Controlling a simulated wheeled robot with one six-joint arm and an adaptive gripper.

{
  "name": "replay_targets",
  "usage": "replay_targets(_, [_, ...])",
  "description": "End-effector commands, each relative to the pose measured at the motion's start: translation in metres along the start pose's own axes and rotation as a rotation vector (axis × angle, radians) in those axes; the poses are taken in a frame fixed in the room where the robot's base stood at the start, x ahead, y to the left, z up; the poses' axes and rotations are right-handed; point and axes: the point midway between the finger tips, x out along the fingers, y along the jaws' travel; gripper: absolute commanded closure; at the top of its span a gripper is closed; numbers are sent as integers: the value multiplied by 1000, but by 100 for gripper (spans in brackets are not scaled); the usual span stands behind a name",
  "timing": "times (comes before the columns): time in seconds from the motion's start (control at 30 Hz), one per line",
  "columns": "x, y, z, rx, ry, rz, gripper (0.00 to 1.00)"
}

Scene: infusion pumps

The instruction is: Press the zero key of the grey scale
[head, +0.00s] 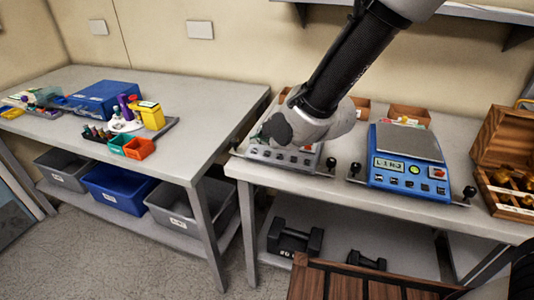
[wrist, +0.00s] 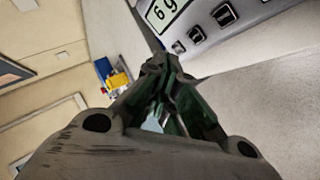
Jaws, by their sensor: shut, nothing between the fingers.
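The grey scale (head: 307,161) sits on the right bench in the head view, its upper part and display hidden by my arm. Several keys show along its front. In the wrist view, its panel (wrist: 208,27) is at top right, with a display reading "69", cut off by the frame edge, and a row of dark square keys. The key markings are too small to read, so I cannot tell which is zero. My gripper (wrist: 160,64) is shut and empty, its tips beside the lower-left end of the key row. I cannot tell whether they touch the panel.
A blue scale (head: 401,180) stands to the right on the same bench, with black knobs (head: 356,168) near it. Small wooden boxes (head: 409,112) stand behind, and an open wooden case (head: 504,150) is at far right. The left bench (head: 60,124) holds bins and bottles.

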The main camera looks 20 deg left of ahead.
Motion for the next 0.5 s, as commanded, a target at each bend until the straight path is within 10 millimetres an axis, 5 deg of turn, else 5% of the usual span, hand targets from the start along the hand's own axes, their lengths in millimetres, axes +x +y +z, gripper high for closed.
replay_targets(0.5, [20, -14, 15, 1, 0, 1, 100])
